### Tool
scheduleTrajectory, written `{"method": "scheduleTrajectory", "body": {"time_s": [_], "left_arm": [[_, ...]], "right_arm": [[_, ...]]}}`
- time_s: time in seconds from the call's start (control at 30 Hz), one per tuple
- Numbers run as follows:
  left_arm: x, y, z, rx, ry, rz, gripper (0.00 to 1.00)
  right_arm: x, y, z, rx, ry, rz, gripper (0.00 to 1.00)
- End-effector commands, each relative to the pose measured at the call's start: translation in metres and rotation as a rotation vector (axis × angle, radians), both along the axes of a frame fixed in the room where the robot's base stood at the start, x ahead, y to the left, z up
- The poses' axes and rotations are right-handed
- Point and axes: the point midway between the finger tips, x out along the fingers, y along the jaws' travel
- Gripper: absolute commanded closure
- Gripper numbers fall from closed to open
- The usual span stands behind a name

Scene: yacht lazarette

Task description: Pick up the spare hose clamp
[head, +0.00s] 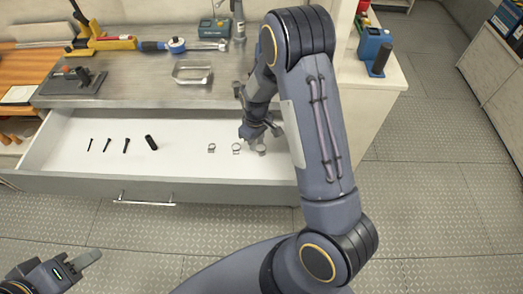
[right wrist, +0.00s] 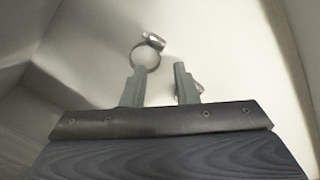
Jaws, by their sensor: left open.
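Three metal hose clamps lie in a row in the open white drawer: a left one (head: 211,148), a middle one (head: 236,148) and a right one (head: 262,148). I cannot tell which is the spare. My right gripper (head: 259,133) reaches down into the drawer just above the right and middle clamps. In the right wrist view its two fingers (right wrist: 161,86) are apart with nothing between them. A ring-shaped clamp (right wrist: 146,56) shows at the left fingertip, and part of another (right wrist: 198,88) shows behind the right finger. My left gripper (head: 80,266) is open and empty, low at the left.
The drawer (head: 250,167) also holds several dark bolts (head: 107,145) and a black cylinder (head: 151,142) at its left. A metal tray (head: 192,73) and tools stand on the countertop above. The drawer walls rise around my right gripper.

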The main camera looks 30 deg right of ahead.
Motion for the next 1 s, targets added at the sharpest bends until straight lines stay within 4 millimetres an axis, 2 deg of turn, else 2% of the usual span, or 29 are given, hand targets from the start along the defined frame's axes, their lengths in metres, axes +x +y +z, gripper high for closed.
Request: {"method": "scheduleTrajectory", "body": {"time_s": [0.07,0.2,0.5,0.7,1.0], "left_arm": [[0.000,0.000,0.007,0.000,0.000,0.000,0.59],[0.000,0.000,0.008,0.000,0.000,0.000,0.59],[0.000,0.000,0.007,0.000,0.000,0.000,0.59],[0.000,0.000,0.007,0.000,0.000,0.000,0.59],[0.000,0.000,0.007,0.000,0.000,0.000,0.59]], "right_arm": [[0.000,-0.001,-0.012,0.000,0.006,-0.001,0.73],[0.001,-0.001,-0.029,0.000,0.002,0.000,0.73],[0.001,-0.001,-0.034,0.001,0.000,0.000,0.73],[0.001,-0.001,-0.034,0.001,0.000,0.000,0.99],[0.001,-0.001,-0.034,0.001,0.000,-0.001,1.00]]}}
